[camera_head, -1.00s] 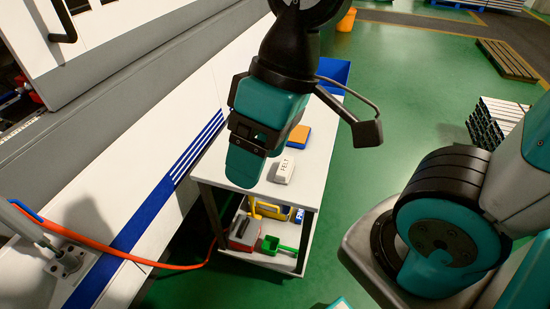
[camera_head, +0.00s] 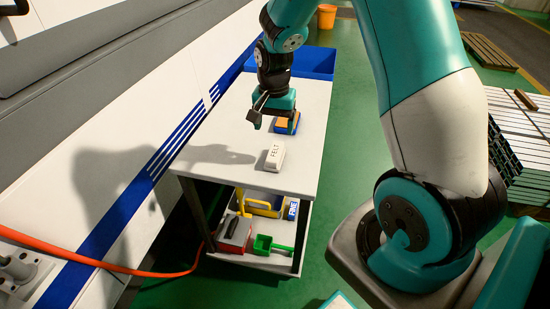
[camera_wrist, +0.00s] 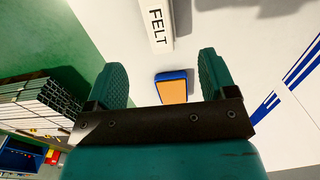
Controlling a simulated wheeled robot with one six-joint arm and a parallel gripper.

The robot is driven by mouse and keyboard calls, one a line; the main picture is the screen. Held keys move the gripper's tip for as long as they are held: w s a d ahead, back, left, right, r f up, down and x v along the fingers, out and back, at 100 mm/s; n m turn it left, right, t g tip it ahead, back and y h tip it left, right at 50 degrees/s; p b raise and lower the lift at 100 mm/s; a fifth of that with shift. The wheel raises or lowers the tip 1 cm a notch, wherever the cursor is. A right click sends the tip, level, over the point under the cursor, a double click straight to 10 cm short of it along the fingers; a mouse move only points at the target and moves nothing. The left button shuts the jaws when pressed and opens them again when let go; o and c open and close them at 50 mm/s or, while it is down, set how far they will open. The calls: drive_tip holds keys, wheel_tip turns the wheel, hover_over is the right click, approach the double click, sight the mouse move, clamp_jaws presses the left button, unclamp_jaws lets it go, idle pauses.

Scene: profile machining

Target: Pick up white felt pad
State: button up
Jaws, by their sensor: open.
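The white felt pad (camera_head: 275,156), a block marked FELT, lies on the white top of a small table (camera_head: 309,165). It also shows in the wrist view (camera_wrist: 157,22) at the top, cut off by the frame edge, beyond the fingertips. My gripper (camera_head: 255,118) is above the table, behind and to the left of the pad in the head view. In the wrist view its two teal fingers (camera_wrist: 162,80) are spread apart with nothing between them in their grip. The pad is apart from the fingers.
An orange and blue block (camera_head: 286,123) lies behind the pad, near my gripper; it also shows between the fingers in the wrist view (camera_wrist: 172,88). A blue bin (camera_head: 318,62) stands at the back. A lower shelf holds a green scoop (camera_head: 266,244) and a red box (camera_head: 234,234).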

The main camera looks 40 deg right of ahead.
sight(275, 151)
wheel_tip(275, 151, down, 10)
drive_tip(key=shift+s+d+f, duration=0.1)
drive_tip(key=shift+f, duration=0.1)
idle(0.3)
drive_tip(key=c, duration=1)
